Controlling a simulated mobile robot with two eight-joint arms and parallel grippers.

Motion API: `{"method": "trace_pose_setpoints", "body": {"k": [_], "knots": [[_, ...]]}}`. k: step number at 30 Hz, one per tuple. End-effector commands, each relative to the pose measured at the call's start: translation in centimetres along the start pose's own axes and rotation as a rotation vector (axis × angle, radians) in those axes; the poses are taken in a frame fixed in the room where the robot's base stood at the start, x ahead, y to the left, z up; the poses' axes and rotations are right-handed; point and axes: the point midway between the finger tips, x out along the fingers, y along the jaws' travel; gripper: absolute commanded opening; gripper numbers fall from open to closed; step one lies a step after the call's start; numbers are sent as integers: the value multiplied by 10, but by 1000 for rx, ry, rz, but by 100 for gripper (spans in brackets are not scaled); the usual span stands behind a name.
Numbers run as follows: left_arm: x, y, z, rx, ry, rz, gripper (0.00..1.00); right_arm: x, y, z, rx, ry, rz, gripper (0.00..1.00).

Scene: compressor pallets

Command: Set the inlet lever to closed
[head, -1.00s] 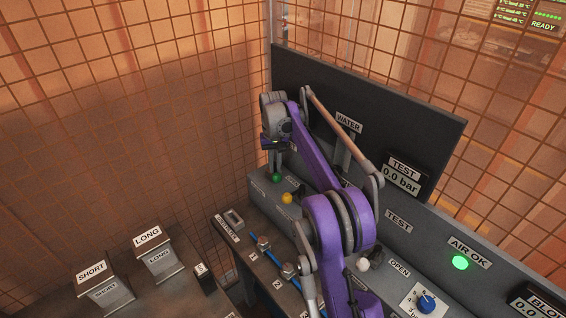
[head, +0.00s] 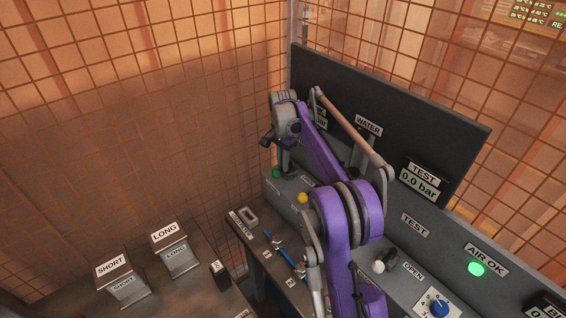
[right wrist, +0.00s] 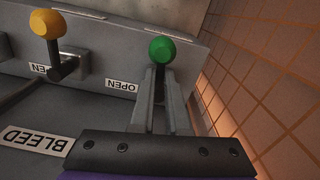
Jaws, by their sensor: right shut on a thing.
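A lever with a green knob (head: 278,173) stands at the far end of the grey console; its knob also shows in the right wrist view (right wrist: 161,50). An OPEN label (right wrist: 122,86) lies left of it there. I cannot read a label naming it as the inlet. My right gripper (head: 281,162) reaches down to this lever, and its two fingers (right wrist: 159,82) are shut around the stem just below the knob. A lever with a yellow knob (head: 302,198) stands beside it, untouched. My left gripper is out of view.
A BLEED label (right wrist: 32,139) lies near the gripper. The dark upright panel (head: 390,110) stands close behind my arm. A white-knobbed lever (head: 379,267) and blue dial (head: 439,308) are nearer. SHORT and LONG blocks (head: 123,288) stand left. Wire mesh (head: 130,100) closes off the back.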

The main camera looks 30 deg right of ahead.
Motion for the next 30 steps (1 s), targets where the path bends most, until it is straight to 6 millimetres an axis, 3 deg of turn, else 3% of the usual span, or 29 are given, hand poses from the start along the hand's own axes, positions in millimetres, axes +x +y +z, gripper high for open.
{"method": "trace_pose_setpoints", "body": {"k": [9, 26, 27, 30], "knots": [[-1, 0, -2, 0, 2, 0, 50, -1, -1, -1, 136, 1, -2, 0], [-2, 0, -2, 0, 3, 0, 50, 0, -1, -1, 169, 1, -3, 0], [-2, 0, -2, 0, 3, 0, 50, -1, -1, -1, 169, 1, -3, 15], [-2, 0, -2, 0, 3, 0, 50, 0, 0, -1, 169, 1, -2, 33]]}}
